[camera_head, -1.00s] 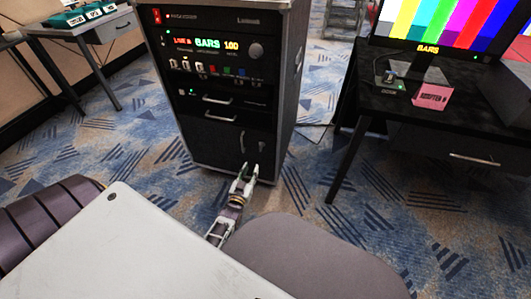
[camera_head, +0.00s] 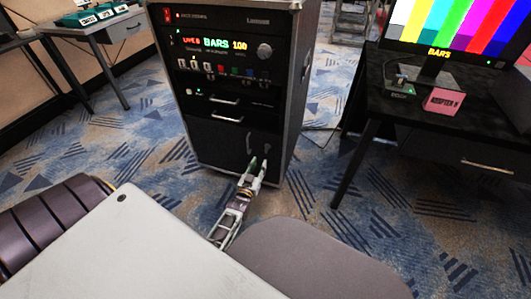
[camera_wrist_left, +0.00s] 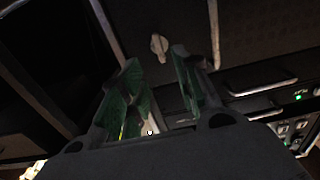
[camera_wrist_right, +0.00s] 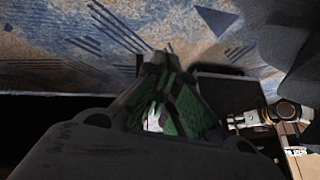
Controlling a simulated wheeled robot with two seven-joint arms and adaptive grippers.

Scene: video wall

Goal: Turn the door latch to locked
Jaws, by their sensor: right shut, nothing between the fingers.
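The door latch is a small pale knob (camera_wrist_left: 160,47) on the dark lower door (camera_head: 222,145) of the equipment rack. It shows in the left wrist view just beyond and between my left fingertips, apart from them. In the head view the latch area is small and hard to make out beside my fingers. My left gripper (camera_head: 258,165) is open and empty in front of the door; its green-lined fingers also show in the left wrist view (camera_wrist_left: 158,62). My right gripper (camera_wrist_right: 163,62) is shut and empty; it shows only in the right wrist view, over the carpet.
A vertical pull handle (camera_head: 249,143) stands on the door beside the latch. Drawer handles (camera_head: 226,119) sit above it. A black desk (camera_head: 425,115) with a colour-bar monitor (camera_head: 460,28) stands to the right. Patterned carpet (camera_head: 150,165) is open left of the rack.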

